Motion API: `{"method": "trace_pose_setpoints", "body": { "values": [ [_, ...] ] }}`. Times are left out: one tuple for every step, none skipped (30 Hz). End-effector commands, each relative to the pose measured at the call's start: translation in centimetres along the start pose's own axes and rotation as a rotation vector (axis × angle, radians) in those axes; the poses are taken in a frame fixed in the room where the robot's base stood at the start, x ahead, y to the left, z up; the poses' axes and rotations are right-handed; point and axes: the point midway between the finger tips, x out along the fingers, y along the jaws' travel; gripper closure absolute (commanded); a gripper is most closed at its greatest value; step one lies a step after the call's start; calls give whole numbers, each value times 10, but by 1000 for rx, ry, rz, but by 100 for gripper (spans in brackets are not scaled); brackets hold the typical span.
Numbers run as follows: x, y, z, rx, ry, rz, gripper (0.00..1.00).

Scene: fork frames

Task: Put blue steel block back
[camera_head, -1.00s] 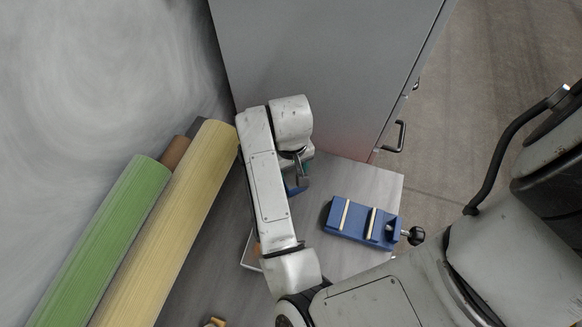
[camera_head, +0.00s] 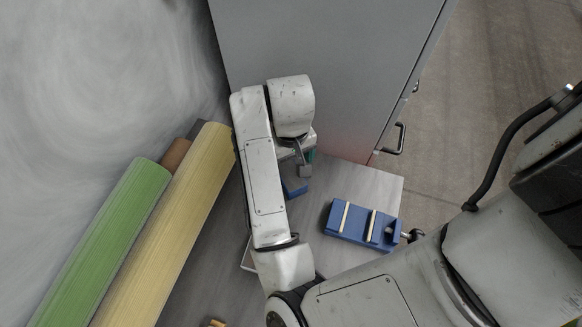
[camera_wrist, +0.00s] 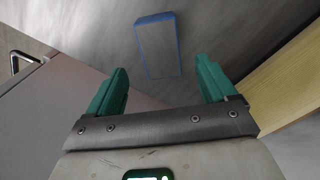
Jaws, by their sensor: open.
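The blue steel block (camera_head: 295,188) rests on the grey tabletop, partly hidden by my arm in the head view. In the wrist view it is a grey-topped block with blue edges (camera_wrist: 158,45), beyond and between my fingers. My gripper (camera_wrist: 161,68) has two teal fingers spread wide, with nothing held between them. In the head view my gripper is mostly hidden under the wrist, just above the block in the picture. The fingers look apart from the block.
A blue vise-like fixture (camera_head: 362,223) with two pale strips sits right of the block. A light-edged tray (camera_head: 247,262) is mostly hidden by my arm. Yellow (camera_head: 170,225) and green (camera_head: 105,240) rolls lie left. A grey cabinet (camera_head: 320,60) stands behind the table.

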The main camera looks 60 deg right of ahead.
Motion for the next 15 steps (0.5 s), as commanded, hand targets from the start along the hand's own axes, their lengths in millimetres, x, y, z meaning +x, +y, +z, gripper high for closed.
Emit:
{"method": "trace_pose_setpoints", "body": {
  "values": [
    [-13, 0, 0, 3, 3, -1, 15],
    [-21, 0, 0, 5, 2, -4, 15],
    [-29, 0, 0, 4, 2, -4, 15],
    [-34, 0, 0, 4, 2, -4, 15],
    [-39, 0, 0, 5, 1, -4, 15],
    [-46, -1, 0, 4, 0, -5, 15],
    [-50, -1, 0, 4, 0, -5, 15],
    [-54, -1, 0, 5, 0, -4, 15],
    [-57, -1, 0, 2, 1, -5, 15],
    [-60, -1, 0, 3, 1, -3, 15],
    [-62, 0, 0, 3, 0, -2, 15],
    [-64, 0, 0, 2, 1, -2, 15],
    [-65, 1, -1, 2, 4, -1, 15],
    [-67, 2, -2, 2, 9, 3, 15],
    [-69, 6, -6, 1, 23, 11, 15]
  ]
}}
